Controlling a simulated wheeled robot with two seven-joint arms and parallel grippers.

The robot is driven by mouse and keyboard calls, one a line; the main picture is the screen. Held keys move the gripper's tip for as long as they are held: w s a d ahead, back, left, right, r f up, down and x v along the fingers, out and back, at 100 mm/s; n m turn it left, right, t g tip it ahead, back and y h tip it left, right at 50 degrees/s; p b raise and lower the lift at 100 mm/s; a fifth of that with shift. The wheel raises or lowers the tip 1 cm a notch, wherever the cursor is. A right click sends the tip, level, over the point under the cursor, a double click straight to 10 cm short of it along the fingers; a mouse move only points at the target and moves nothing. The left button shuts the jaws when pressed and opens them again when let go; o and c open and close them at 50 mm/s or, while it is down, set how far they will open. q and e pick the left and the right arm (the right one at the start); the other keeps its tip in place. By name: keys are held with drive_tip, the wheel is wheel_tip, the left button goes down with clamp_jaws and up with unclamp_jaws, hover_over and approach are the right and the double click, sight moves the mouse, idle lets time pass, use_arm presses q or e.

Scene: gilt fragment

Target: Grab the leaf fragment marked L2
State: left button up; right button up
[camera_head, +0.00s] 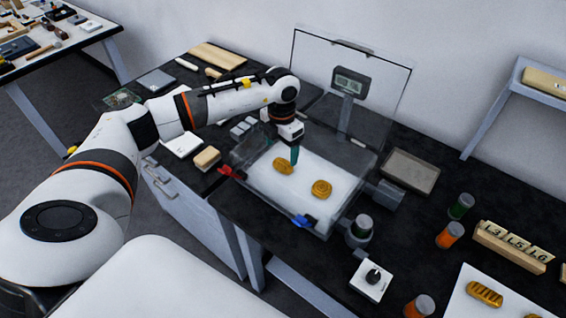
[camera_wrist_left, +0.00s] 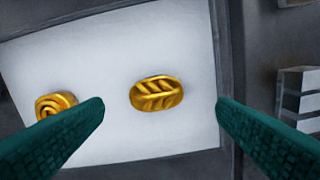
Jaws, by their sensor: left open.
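A gold oval fragment with a leaf pattern (camera_head: 283,166) lies on the white floor of a clear-walled case (camera_head: 262,196). The leaf fragment shows whole in the left wrist view (camera_wrist_left: 157,93), between my two teal fingertips and apart from both. A gold spiral fragment (camera_head: 321,189) lies beside it and also shows at the left in the wrist view (camera_wrist_left: 52,103), partly behind a finger. I cannot read an L2 mark on either. My left gripper (camera_head: 295,155) is open and empty, pointing down over the leaf fragment. My right gripper is not in view.
A clear panel stands upright behind the case, with a grey display (camera_head: 350,82) near it. Red (camera_head: 232,172) and blue (camera_head: 303,221) clips sit at the case's edge. Jars, a knob box (camera_head: 371,279), an empty tray (camera_head: 410,170) and label blocks L3, L5, L6 (camera_head: 512,246) are at right.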

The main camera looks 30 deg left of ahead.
sight(283, 163)
use_arm(q)
drive_tip(key=f, duration=0.1)
drive_tip(key=f+p, duration=0.1)
drive_tip(key=f, duration=0.1)
drive_tip(key=f+p, duration=0.1)
drive_tip(key=shift+d+f, duration=0.15)
drive_tip(key=shift+d, duration=0.1)
drive_tip(key=shift+f, duration=0.6)
drive_tip(key=c, duration=1.1)
